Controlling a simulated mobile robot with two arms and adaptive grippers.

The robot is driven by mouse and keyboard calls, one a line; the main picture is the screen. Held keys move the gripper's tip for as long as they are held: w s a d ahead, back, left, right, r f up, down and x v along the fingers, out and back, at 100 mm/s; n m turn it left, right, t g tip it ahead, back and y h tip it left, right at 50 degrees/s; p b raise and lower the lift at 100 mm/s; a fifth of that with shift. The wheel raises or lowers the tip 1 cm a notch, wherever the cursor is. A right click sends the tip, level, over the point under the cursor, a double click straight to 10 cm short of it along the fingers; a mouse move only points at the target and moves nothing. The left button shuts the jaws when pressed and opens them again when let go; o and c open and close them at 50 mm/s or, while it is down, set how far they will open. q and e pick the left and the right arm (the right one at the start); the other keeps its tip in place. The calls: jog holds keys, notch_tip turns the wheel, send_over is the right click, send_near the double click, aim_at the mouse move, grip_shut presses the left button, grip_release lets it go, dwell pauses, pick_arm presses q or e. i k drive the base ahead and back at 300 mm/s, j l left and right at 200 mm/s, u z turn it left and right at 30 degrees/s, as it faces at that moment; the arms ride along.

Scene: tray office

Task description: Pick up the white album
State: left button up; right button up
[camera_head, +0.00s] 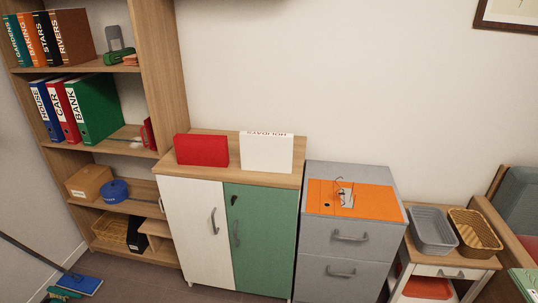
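The white album (266,153) stands upright on top of a wooden cabinet (233,174) with one white and one green door, in the head view. Neither of my grippers is in the head view.
A grey filing cabinet (342,240) stands right of the wooden cabinet, with an open orange binder (372,200) on top. Further right, a side table holds a grey tray (432,231) and a wicker basket (474,231).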

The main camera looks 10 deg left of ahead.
aim_at(260, 150)
jog(key=i+j+z, duration=0.4)
jog(key=i+j, duration=0.55)
jog(key=j, duration=0.05)
